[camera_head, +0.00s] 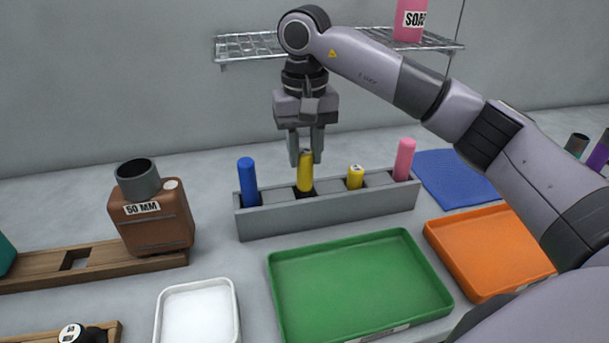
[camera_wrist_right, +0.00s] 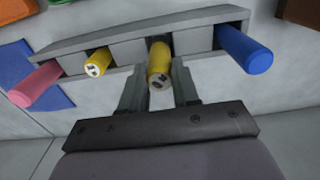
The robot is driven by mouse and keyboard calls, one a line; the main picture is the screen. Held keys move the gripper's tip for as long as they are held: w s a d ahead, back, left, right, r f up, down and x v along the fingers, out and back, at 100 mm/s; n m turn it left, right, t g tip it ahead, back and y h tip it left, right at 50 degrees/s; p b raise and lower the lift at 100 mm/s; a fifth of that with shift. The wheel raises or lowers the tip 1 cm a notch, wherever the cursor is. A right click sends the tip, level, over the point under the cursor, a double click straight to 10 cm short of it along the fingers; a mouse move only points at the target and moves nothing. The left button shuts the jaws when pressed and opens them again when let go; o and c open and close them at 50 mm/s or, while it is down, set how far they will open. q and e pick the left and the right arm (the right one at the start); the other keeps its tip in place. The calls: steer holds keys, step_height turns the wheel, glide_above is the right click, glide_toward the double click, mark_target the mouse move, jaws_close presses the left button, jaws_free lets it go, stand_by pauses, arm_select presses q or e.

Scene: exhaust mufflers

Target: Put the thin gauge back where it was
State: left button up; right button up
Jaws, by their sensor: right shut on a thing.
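My right gripper (camera_head: 306,160) points straight down over the grey rack (camera_head: 330,211), its fingers on both sides of a yellow gauge (camera_head: 305,175). It is shut on the top of this gauge, which stands upright with its dark lower end at the rack's second slot from the left. How deep it sits is hidden by the rack's front wall. In the right wrist view the held gauge (camera_wrist_right: 159,62) is between the fingers, in line with a rack slot. A second yellow gauge (camera_head: 355,178) sits lower in the rack, to the right. My left gripper is not in view.
A blue cylinder (camera_head: 248,182) and a pink cylinder (camera_head: 404,160) stand at the rack's ends. In front lie a green tray (camera_head: 283,301), an orange tray (camera_head: 433,240) and a white tray (camera_head: 236,315). A brown "50 MM" block (camera_head: 160,232) stands left. A wire shelf (camera_head: 245,46) is behind.

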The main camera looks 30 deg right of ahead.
mark_target(304, 174)
steer(key=shift+f, duration=2.5)
steer(key=shift+f, duration=0.1)
steer(key=o, duration=1)
step_height(304, 174, up, 12)
steer(key=shift+r+p, duration=0.15)
steer(key=shift+p, duration=0.3)
